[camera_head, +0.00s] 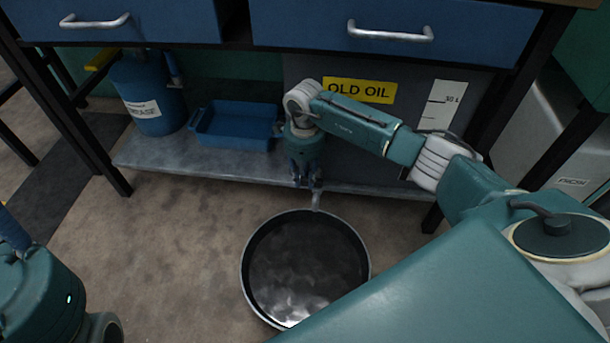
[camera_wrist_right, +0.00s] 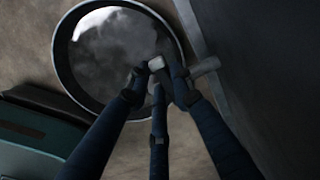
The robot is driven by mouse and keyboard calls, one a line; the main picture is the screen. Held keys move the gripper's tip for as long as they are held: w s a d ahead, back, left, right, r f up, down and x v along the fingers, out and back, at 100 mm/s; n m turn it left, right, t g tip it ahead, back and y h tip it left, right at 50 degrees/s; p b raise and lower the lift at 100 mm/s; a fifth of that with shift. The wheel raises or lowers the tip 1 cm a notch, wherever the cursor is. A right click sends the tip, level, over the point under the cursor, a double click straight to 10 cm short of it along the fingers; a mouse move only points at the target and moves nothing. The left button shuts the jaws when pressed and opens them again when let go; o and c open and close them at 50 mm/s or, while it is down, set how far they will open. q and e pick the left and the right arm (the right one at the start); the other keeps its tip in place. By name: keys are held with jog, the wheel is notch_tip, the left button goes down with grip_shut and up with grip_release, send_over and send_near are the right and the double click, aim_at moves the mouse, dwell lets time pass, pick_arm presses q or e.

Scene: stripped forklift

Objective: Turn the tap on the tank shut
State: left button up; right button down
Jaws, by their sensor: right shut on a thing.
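The tank (camera_head: 410,107) is a dark grey box with a yellow "OLD OIL" label under the workbench. Its tap shows as a short pale spout (camera_head: 316,198) low at the tank's front. My right gripper (camera_head: 308,182) points down at the tap and is shut on it. In the right wrist view the fingers of the right gripper (camera_wrist_right: 158,72) close around a small light grey tap handle (camera_wrist_right: 157,63), with the pale spout (camera_wrist_right: 205,66) beside them. The fingers hide most of the tap in the head view. My left gripper is not in view.
A round black pan (camera_head: 305,268) with dark, shiny liquid stands on the floor below the tap. A blue tray (camera_head: 235,127) and a blue grease bucket (camera_head: 150,95) stand on the low shelf (camera_head: 190,160) to the left. Blue drawers (camera_head: 390,30) overhang above.

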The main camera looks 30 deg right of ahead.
jog(key=c, duration=1.5)
grip_release()
